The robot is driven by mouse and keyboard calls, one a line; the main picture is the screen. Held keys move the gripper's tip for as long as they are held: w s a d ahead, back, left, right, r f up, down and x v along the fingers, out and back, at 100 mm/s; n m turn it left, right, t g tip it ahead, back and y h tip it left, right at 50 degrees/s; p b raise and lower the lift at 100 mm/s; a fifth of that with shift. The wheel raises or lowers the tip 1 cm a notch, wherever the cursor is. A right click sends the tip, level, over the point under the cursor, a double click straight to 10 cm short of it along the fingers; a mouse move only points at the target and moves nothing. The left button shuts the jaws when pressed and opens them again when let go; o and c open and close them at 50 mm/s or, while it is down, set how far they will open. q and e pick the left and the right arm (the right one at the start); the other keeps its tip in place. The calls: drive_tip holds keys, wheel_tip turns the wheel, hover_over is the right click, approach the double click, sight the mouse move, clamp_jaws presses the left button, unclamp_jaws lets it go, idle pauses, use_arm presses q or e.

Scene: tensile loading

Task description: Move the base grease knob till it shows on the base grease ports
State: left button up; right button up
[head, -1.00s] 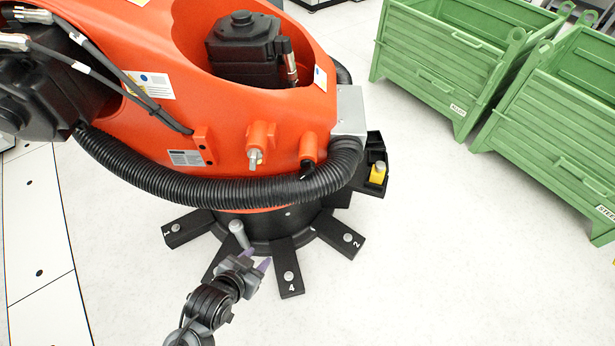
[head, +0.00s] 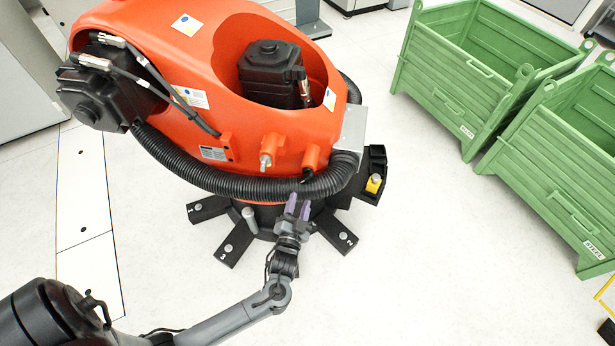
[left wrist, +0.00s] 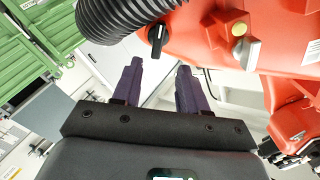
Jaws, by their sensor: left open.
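A small black knob (left wrist: 157,38) with a pale mark sits on the underside of the orange robot body, seen in the left wrist view. I take it for the base grease knob. In the head view it is mostly hidden beneath the hose, near an orange boss (head: 311,158). My left gripper (head: 298,207) is open and empty, its purple fingers pointing up at the body. In the left wrist view its fingertips (left wrist: 159,68) lie either side of the knob's line, with the knob beyond them, apart. I cannot make out labelled grease ports. My right gripper is not in view.
A black corrugated hose (head: 240,188) curves just above my left gripper. A grey post (head: 250,220) stands at the black base, whose numbered feet (head: 235,243) spread around it. A silver fitting (head: 265,161) sticks out left of the boss. Green crates (head: 545,170) stand right; floor between is clear.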

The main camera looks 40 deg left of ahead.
sight(307, 179)
use_arm(q)
drive_tip(key=b+x, duration=0.3)
drive_tip(key=x, duration=0.4)
drive_tip(key=shift+w+f, duration=0.1)
drive_tip(key=shift+w, duration=0.25)
drive_tip(key=shift+b+x, duration=0.3)
drive_tip(key=shift+x, duration=0.55)
drive_tip(key=shift+c, duration=0.3)
clamp_jaws()
